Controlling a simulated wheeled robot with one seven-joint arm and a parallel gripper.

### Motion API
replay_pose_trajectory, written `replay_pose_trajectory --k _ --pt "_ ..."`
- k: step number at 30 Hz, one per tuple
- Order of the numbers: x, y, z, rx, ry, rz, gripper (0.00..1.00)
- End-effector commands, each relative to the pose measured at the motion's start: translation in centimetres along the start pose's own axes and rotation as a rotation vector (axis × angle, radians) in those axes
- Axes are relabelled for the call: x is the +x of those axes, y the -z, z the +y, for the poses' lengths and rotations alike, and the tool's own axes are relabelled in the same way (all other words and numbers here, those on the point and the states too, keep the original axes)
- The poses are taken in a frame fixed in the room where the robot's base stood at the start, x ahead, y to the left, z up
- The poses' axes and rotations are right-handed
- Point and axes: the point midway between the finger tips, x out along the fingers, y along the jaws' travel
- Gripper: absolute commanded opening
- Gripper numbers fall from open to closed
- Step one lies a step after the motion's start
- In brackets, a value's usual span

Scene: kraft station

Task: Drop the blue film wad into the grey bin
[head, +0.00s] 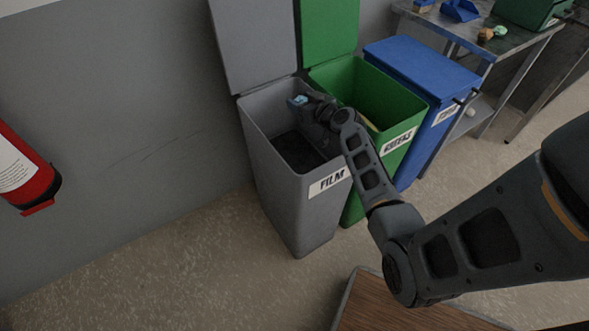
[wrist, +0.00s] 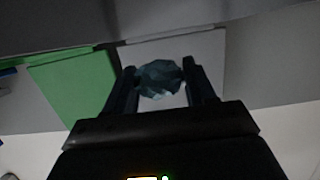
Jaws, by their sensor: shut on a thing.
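The blue film wad (wrist: 160,78) is held between the two fingers of my gripper (wrist: 161,85) in the wrist view. In the head view the wad (head: 298,101) shows as a small light blue lump at the end of my gripper (head: 304,101). The grey bin (head: 293,209) has its lid raised against the wall and a label reading FILM. My gripper is shut on the wad over the bin's opening, toward its back part. How high the wad is above the rim is hard to tell. The bin's inside is dark.
An open green bin (head: 380,90) stands directly right of the grey bin, lid raised. A closed blue bin (head: 424,67) follows. A metal table (head: 480,40) stands at the back right. A red extinguisher (head: 22,172) hangs on the left wall. A wooden surface (head: 400,312) is in front.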

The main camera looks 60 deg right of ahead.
Motion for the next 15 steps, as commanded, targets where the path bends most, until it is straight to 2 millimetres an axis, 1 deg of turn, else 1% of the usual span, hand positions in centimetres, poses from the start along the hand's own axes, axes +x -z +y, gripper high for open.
replay_pose_trajectory --k 1,6,15 --pt "0.3 -0.9 0.0 0.002 0.000 0.000 0.27" --pt "0.6 -2.0 0.0 0.000 0.000 0.001 0.27" --pt "0.7 -2.3 0.0 0.001 0.000 0.001 0.27"
